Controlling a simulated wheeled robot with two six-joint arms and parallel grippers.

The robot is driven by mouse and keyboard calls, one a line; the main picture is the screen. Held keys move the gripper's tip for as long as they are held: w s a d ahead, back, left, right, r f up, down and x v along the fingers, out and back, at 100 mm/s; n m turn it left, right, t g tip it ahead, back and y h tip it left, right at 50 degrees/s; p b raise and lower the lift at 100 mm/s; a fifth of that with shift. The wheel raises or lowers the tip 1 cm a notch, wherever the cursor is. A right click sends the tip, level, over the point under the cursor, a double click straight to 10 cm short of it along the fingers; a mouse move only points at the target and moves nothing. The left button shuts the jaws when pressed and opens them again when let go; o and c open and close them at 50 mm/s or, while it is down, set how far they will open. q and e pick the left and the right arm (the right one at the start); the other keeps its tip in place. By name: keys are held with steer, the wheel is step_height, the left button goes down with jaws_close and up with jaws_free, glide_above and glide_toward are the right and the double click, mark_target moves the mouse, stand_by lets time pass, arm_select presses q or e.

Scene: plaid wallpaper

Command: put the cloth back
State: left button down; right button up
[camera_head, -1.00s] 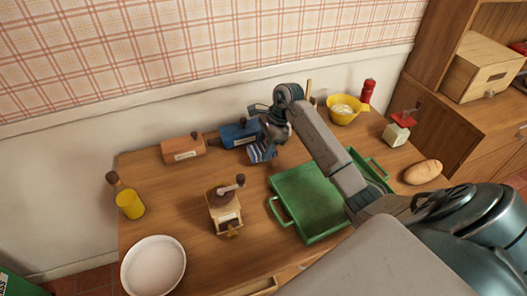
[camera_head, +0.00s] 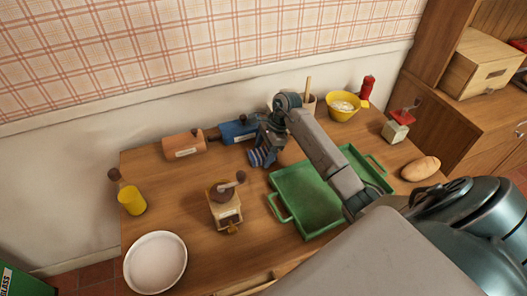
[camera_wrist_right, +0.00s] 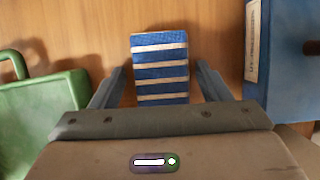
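The cloth, folded with blue and white stripes, lies on the wooden table just in front of the blue box (camera_head: 238,131); in the head view the cloth (camera_head: 259,158) is partly covered by my right gripper (camera_head: 267,150). In the right wrist view the cloth (camera_wrist_right: 160,62) sits between the two spread fingers of my right gripper (camera_wrist_right: 162,85), with a small gap on each side. The blue box (camera_wrist_right: 290,70) stands at the right of that view. My left gripper is out of view.
The green tray (camera_head: 283,187) is close to the right of the cloth. The table's left middle is clear.

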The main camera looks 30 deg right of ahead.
steer(key=shift+r, duration=0.15)
steer(key=shift+d+r, duration=0.15)
steer(key=shift+r, duration=0.05)
steer(key=b+v, duration=0.3)
steer(key=v, duration=0.8)
steer(key=shift+r, duration=0.25)
